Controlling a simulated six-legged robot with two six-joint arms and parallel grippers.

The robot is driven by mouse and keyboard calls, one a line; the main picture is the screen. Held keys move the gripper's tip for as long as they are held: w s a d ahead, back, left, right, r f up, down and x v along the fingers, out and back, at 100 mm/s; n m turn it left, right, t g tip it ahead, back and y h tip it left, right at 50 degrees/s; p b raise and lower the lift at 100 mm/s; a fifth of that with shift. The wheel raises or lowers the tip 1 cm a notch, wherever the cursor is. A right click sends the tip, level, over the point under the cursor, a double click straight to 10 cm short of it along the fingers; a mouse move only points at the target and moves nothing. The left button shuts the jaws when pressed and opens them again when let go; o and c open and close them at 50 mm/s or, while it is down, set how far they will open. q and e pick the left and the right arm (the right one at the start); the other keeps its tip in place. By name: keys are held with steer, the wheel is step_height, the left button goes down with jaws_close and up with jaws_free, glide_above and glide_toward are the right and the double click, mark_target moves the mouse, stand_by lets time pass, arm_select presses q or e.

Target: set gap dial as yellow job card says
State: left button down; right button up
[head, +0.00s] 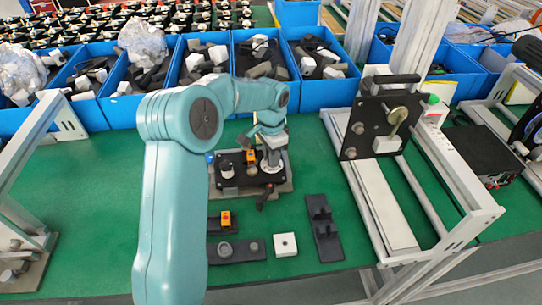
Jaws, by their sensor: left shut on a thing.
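My left gripper (270,148) points down at the right end of a black fixture plate (238,183) on the green bench. It is shut on a pale round knob (272,160), which looks like the gap dial; the fingers partly cover it, and its scale is too small to read. The plate also carries a grey knob (227,171) and a small orange-yellow block (251,157). I cannot make out a yellow job card or any writing. My right gripper is not in view.
Blue bins (262,66) of grey and white parts line the back. In front of the fixture lie a dark plate (236,250), a white square block (285,244) and a black bracket (322,228). A metal frame with a black panel (382,125) stands right. Green bench is free at left.

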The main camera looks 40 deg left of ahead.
arm_select(q)
steer(key=shift+n, duration=1.2)
steer(key=c, duration=0.9)
jaws_free()
steer(key=shift+w, duration=0.15)
steer(key=shift+r, duration=0.2)
step_height(320, 180, up, 16)
steer(key=shift+f+p, duration=0.1)
steer(key=shift+p, duration=0.25)
